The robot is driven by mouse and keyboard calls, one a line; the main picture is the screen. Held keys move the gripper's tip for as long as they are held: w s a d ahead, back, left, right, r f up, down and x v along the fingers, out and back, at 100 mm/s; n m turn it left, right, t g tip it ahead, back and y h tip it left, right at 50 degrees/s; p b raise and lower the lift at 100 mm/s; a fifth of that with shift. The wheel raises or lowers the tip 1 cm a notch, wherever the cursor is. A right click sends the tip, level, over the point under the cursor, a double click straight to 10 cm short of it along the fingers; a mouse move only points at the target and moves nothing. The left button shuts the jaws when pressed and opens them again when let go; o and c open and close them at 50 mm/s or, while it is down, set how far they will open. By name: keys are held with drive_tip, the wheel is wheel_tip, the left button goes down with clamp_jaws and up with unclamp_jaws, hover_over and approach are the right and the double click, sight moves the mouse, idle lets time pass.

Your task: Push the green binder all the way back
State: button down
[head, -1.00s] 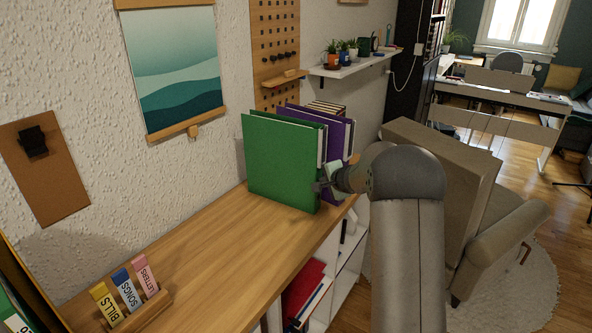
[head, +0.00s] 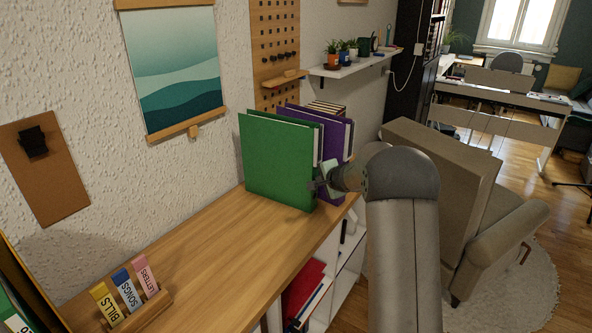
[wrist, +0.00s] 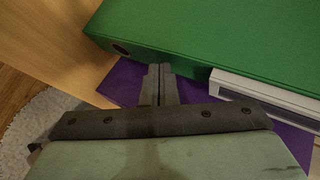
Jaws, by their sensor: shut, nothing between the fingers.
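The green binder (head: 279,160) stands upright on the wooden top, its far edge close to the wall. It also fills the upper part of the wrist view (wrist: 210,32). My gripper (head: 318,184) is at the binder's near edge, with the arm reaching in from the right. In the wrist view the closed fingertips (wrist: 160,72) point at the green edge, near a dark round hole, and appear to touch it. Nothing is between the fingers. A purple binder (head: 338,138) stands just behind the green one; its purple cover also shows below the fingers in the wrist view (wrist: 122,82).
The wooden top (head: 190,252) is clear in front of the binders. A holder with labelled tabs (head: 140,312) stands at the lower left. Books (head: 327,108) stand beyond the purple binder. A beige armchair (head: 440,180) is right of the arm.

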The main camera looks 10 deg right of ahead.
drive_tip(key=shift+w+a, duration=0.8)
drive_tip(key=shift+a, duration=0.05)
idle(0.9)
drive_tip(key=shift+d, duration=0.1)
drive_tip(key=s+d+b, duration=0.2)
drive_tip(key=s+d, duration=0.1)
drive_tip(key=shift+s+d+b, duration=0.2)
drive_tip(key=shift+s+b, duration=0.1)
drive_tip(key=shift+b, duration=0.1)
idle(0.4)
